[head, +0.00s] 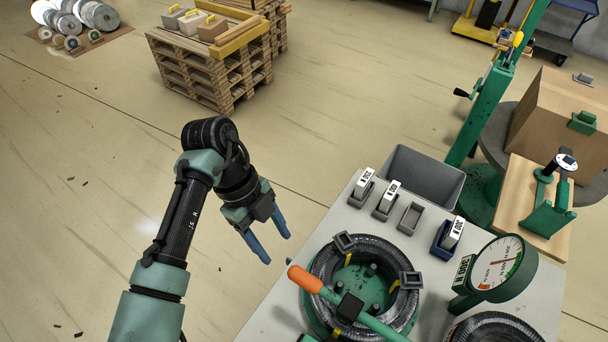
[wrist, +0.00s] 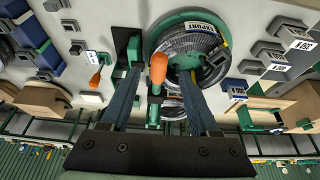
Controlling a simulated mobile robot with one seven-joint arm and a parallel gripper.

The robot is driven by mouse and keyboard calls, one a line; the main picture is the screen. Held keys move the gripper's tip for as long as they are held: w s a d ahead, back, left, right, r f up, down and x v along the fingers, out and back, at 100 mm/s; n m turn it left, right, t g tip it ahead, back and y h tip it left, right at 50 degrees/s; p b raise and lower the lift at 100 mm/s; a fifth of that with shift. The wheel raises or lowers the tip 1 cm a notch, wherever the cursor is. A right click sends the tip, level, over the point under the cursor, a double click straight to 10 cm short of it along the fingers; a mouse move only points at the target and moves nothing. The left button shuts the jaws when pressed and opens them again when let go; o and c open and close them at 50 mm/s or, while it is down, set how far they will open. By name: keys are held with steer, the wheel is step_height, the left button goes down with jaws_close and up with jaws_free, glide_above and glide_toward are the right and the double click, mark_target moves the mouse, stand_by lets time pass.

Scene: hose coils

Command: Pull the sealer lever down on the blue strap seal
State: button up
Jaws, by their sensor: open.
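The sealer lever (head: 375,323) is a green bar with an orange grip (head: 305,279), raised at an angle over a black hose coil (head: 325,262) on a green round stand. The orange grip also shows in the wrist view (wrist: 158,68), lined up between my fingers. My gripper (head: 277,248) is open and empty, its blue fingers apart from the grip, up and left of it in the head view. I cannot make out a blue seal under the lever's dark head.
Grey labelled blocks (head: 385,203) and a grey bin (head: 422,176) stand at the bench's back. A dial gauge (head: 496,268) stands right of the coil. A green post (head: 490,105) and a cardboard box (head: 560,120) lie beyond.

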steer(key=shift+s, duration=0.15)
steer(key=b+x, duration=0.4)
steer(key=x, duration=0.4)
steer(key=shift+f, duration=0.4)
stand_by(0.4)
jaws_close()
steer(key=shift+d+r, duration=0.1)
stand_by(0.4)
